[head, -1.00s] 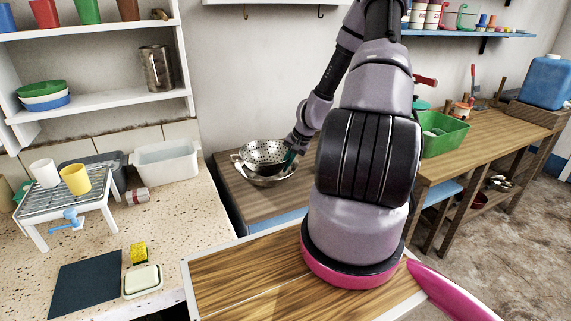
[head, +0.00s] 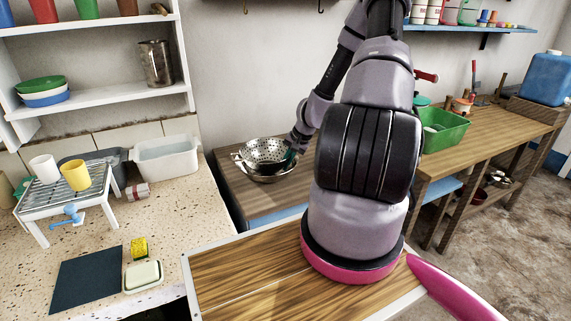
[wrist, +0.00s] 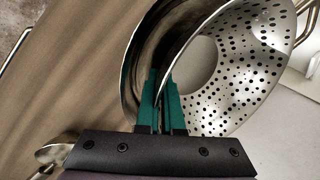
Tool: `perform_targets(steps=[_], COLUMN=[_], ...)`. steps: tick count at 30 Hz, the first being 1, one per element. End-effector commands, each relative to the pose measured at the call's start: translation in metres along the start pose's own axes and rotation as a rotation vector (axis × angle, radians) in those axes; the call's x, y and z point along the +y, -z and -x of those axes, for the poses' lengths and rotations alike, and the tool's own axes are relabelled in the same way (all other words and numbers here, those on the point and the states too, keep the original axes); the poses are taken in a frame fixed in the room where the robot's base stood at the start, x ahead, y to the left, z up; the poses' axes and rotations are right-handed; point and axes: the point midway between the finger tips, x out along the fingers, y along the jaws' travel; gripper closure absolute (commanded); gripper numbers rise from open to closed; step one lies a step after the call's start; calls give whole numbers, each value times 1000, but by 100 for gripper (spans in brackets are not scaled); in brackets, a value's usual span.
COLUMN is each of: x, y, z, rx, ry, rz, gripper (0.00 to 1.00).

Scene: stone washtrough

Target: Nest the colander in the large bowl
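The steel colander (head: 262,149) with its many holes sits low inside the large steel bowl (head: 268,180) on the wooden counter in the head view. Only a strip of the bowl shows below it. My gripper (head: 290,158) is at the colander's right side. In the wrist view, the teal fingers (wrist: 161,105) are closed on the rim of the colander (wrist: 243,75), which looks tilted from this angle. The smooth wall of the bowl (wrist: 140,60) curves just outside it. Whether the colander rests fully on the bowl's bottom is hidden.
A white tub (head: 166,160) and a rack with cups (head: 70,190) stand on the speckled worktop to the left. A green bin (head: 443,131) stands on the right bench, beyond my arm.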

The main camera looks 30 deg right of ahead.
Motion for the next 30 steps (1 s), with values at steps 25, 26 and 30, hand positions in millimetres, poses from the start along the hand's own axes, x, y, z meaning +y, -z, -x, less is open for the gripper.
perform_targets(steps=[25,26,30], x=[8,8,8], y=[0,0,0], z=[-18,-18,-18], rx=[0,0,0], ry=[1,1,1], rz=[0,0,0], gripper=[100,100,100])
